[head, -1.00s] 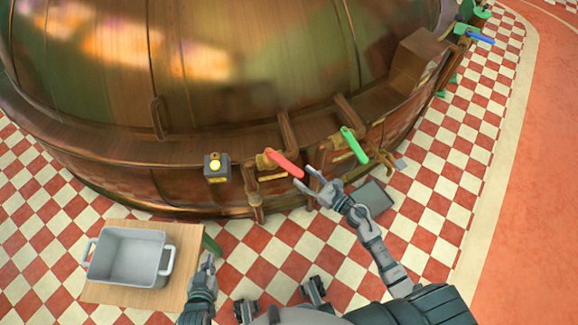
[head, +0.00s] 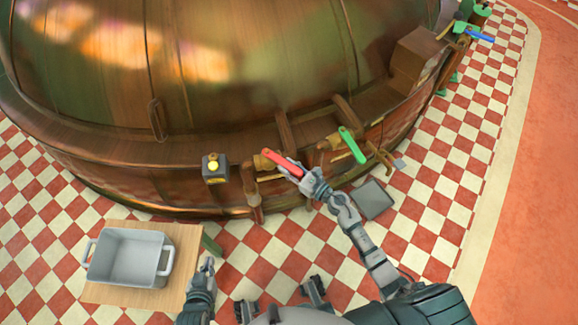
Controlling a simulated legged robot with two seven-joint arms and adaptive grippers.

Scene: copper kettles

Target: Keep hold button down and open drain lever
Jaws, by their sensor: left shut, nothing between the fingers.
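A grey box with a yellow button (head: 213,165) sits at the kettle's lower rim, left of the valves. A red lever (head: 282,161) is on the pipework to its right, and a green lever (head: 352,146) is further right. Which one is the drain lever cannot be told. My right gripper (head: 298,174) is at the free end of the red lever, with its fingers overlapping it; whether they are closed on it is unclear. My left gripper (head: 207,266) is shut and empty, low in the view beside the table, well away from the button.
The large copper kettle (head: 230,80) fills the top. A wooden table (head: 190,240) with a grey two-handled pot (head: 128,258) stands at lower left. A flat grey plate (head: 372,200) lies on the checkered floor right of my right arm. A blue lever (head: 480,36) is far right.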

